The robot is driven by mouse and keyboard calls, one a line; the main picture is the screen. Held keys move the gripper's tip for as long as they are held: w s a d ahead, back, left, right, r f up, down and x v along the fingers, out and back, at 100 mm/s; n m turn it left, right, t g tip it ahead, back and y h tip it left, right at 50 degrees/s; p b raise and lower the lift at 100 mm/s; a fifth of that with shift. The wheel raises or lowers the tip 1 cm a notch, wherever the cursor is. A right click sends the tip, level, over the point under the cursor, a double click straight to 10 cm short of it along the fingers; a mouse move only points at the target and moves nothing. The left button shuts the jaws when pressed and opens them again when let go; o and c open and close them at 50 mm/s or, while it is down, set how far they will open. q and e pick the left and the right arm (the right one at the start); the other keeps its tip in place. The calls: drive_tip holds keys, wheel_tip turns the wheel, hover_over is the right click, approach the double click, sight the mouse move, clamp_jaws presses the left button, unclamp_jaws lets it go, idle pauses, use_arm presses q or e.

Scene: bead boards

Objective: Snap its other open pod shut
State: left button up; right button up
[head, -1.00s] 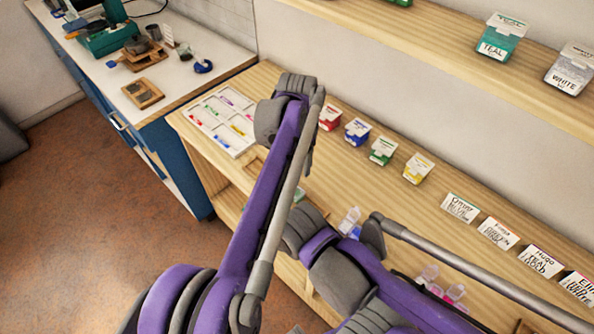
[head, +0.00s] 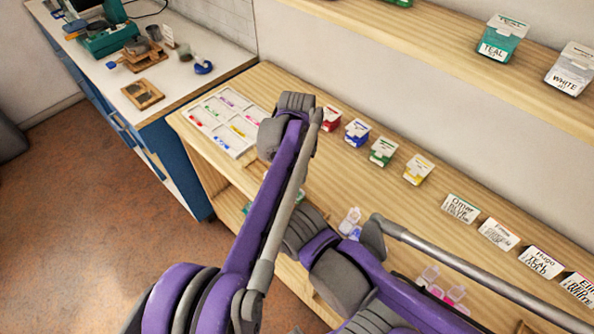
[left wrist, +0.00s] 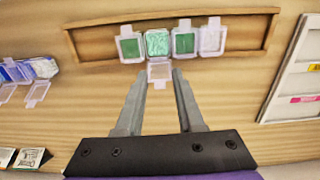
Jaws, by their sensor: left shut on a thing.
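In the left wrist view a wooden tray (left wrist: 90,41) holds a row of clear pods. The left pod (left wrist: 130,45) and third pod (left wrist: 184,43) look dark green, the second (left wrist: 158,42) light green, the right one (left wrist: 210,41) pale. The second pod is open, its clear lid (left wrist: 160,72) folded out toward me. My left gripper (left wrist: 158,74) has its fingertips on either side of this lid and is shut on it. In the head view my left arm hides that gripper and most of the tray. My right gripper is out of view.
Open blue pods (left wrist: 38,68) lie left of the tray. The head view shows pink open pods (head: 440,287), colour boxes (head: 383,152), name cards (head: 460,208) and a white bead board (head: 226,120) on the wooden bench. A blue-fronted counter (head: 150,135) stands left.

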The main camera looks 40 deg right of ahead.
use_arm(q)
drive_tip(key=shift+a, duration=0.1)
clamp_jaws()
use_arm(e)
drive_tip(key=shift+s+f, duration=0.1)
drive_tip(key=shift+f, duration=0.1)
use_arm(q)
drive_tip(key=shift+s+a+h+b, duration=0.1)
drive_tip(key=shift+a+h+b, duration=0.3)
drive_tip(key=shift+h+b, duration=0.55)
drive_tip(key=shift+s+a+h+b, duration=0.1)
drive_tip(key=shift+a+h+b, duration=0.4)
drive_tip(key=shift+h, duration=0.65)
drive_tip(key=shift+a+r+t+h+b, duration=0.1)
drive_tip(key=shift+t+h+b, duration=0.1)
drive_tip(key=shift+h+b, duration=0.4)
drive_tip(key=shift+a+r+t+h+b, duration=0.15)
drive_tip(key=shift+h+b, duration=0.25)
drive_tip(key=shift+h, duration=0.4)
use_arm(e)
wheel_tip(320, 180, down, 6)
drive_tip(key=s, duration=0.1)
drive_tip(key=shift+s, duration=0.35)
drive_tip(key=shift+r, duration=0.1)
use_arm(q)
drive_tip(key=o, duration=1.1)
unclamp_jaws()
drive_tip(key=shift+c, duration=0.2)
